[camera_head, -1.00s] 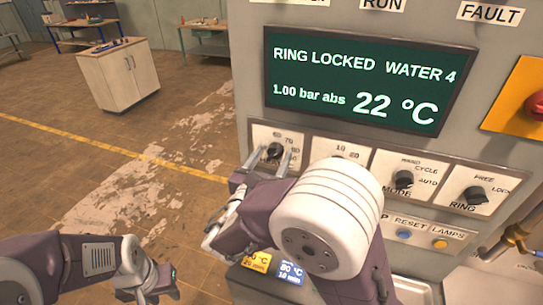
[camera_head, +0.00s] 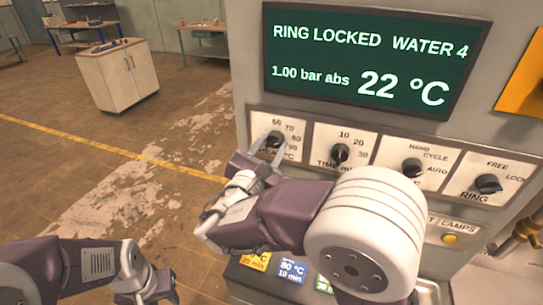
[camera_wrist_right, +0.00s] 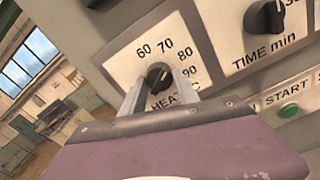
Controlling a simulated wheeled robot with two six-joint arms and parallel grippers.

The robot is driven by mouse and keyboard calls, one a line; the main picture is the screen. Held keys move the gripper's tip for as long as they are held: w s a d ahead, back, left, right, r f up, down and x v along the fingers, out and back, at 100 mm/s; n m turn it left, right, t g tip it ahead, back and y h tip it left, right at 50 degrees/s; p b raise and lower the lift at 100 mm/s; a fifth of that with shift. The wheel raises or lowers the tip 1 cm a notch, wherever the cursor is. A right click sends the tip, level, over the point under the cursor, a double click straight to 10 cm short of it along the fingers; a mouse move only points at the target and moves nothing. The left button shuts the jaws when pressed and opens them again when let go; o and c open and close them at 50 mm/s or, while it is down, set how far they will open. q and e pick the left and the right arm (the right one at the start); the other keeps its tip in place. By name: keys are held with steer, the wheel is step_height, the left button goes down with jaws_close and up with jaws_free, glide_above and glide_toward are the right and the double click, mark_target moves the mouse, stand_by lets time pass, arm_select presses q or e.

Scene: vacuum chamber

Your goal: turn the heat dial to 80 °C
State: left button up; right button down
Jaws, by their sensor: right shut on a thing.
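The heat dial (camera_head: 274,139) is a dark knob on a white plate at the left end of the control row. In the right wrist view the dial (camera_wrist_right: 157,76) sits under the printed numbers 60, 70, 80 and 90. My right gripper (camera_wrist_right: 159,86) is shut on it, one pale finger on each side. Where its pointer stands is too small to tell. The right gripper (camera_head: 269,143) also shows in the head view. The display (camera_head: 369,62) reads 22 °C, 1.00 bar abs, ring locked, water 4. My left gripper (camera_head: 162,287) is at the lower left, away from the panel.
The time dial (camera_head: 340,153), mode dial (camera_head: 411,168) and ring dial (camera_head: 488,184) sit to the right of the heat dial. A yellow lamp button (camera_head: 450,239) and coloured cards (camera_head: 292,269) are lower down.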

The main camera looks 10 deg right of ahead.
steer(key=shift+m+b, duration=2.1)
steer(key=shift+b, duration=0.55)
steer(key=c, duration=0.9)
jaws_free()
steer(key=shift+s+a, duration=0.1)
